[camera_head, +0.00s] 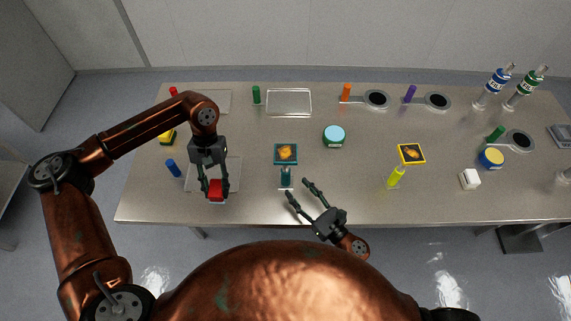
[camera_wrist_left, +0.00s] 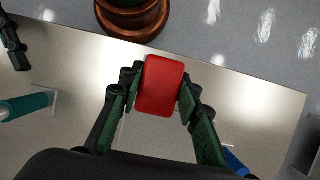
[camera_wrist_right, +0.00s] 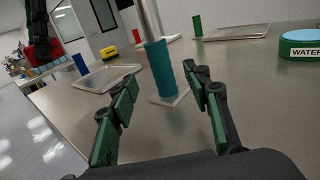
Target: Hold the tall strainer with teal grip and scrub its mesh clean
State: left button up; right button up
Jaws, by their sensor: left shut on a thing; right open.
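The strainer's teal grip (camera_head: 286,178) stands upright near the table's front edge. A teal-framed square with an orange-brown patch (camera_head: 285,153) shows just beyond it, apparently its mesh head. In the right wrist view the grip (camera_wrist_right: 160,70) is ahead, between the open fingers in the picture, with a metal rod rising out of frame. My right gripper (camera_head: 299,187) is open and empty, short of the grip. My left gripper (camera_head: 215,191) is shut on a red block (camera_wrist_left: 162,86), perhaps a scrubber, low over or at the table; contact is unclear.
A flat tray (camera_head: 233,172) lies beside the red block, and a blue cylinder (camera_head: 173,168) stands left of it. A yellow-gripped item (camera_head: 396,177) stands to the right. Bare table lies between the yellow and teal grips.

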aim_at(289, 179)
jog(key=p+x, duration=0.1)
jog(key=x, duration=0.7)
jog(key=shift+f, duration=0.1)
dwell(1.1)
jog(key=shift+c, duration=0.2)
grip_shut()
dwell(0.4)
dwell(0.5)
